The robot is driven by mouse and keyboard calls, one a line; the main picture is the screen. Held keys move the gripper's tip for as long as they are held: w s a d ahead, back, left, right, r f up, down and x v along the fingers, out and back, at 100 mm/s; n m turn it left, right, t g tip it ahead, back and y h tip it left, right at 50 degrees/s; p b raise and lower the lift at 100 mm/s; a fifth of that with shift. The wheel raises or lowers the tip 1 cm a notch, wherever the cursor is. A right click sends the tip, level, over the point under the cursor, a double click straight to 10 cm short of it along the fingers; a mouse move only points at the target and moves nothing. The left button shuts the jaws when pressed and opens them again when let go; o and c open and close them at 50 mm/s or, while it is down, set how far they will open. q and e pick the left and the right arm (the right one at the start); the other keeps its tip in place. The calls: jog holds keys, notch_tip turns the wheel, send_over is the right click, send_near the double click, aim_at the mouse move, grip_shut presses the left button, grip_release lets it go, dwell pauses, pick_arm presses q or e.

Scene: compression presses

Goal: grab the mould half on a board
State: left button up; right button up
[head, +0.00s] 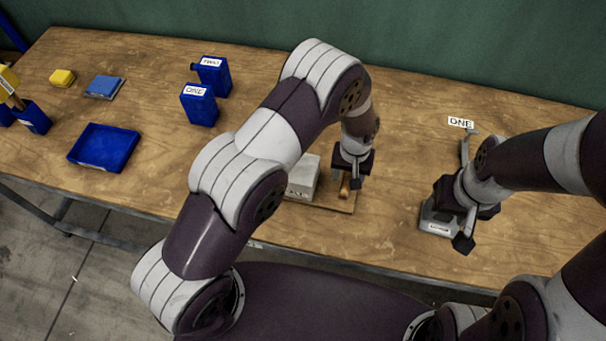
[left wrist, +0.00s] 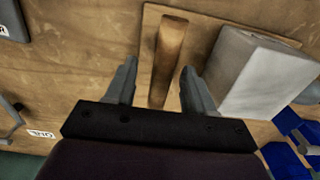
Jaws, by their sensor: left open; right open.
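A pale grey block, which looks like the mould half (head: 303,178), sits on a thin wooden board (head: 335,206). A wooden bar (head: 345,188) stands on the same board to the right of the block. My left gripper (head: 350,181) is open over the board. In the left wrist view, the gripper's fingers (left wrist: 158,72) lie on either side of the wooden bar (left wrist: 170,45), and the grey block (left wrist: 262,72) is beside the right finger. No grip on either shows. My right gripper (head: 457,218) is open at a grey labelled press (head: 438,222), partly hiding it.
Two blue containers labelled ONE (head: 198,104) and TWO (head: 214,76) stand behind my left arm. A blue tray (head: 104,147), a blue block (head: 104,87) and a yellow block (head: 62,77) lie at the left.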

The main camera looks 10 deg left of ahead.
pick_arm(q)
jog(key=f, duration=0.2)
jog(key=f+p, duration=0.1)
jog(key=shift+s+a+f, duration=0.15)
jog(key=shift+a+f, duration=0.05)
jog(key=shift+f, duration=0.15)
jog(key=shift+a+f, duration=0.1)
jog(key=shift+f, duration=0.1)
jog(key=shift+c, duration=1)
jog(key=shift+d, duration=0.2)
grip_shut()
pick_arm(e)
jog(key=shift+s+a+r, duration=0.1)
jog(key=shift+a+r, duration=0.05)
jog(key=shift+r, duration=0.45)
jog(key=shift+s+a+r, duration=0.1)
jog(key=shift+r, duration=0.45)
pick_arm(q)
jog(key=shift+r, duration=0.15)
pick_arm(e)
jog(key=shift+w, duration=0.1)
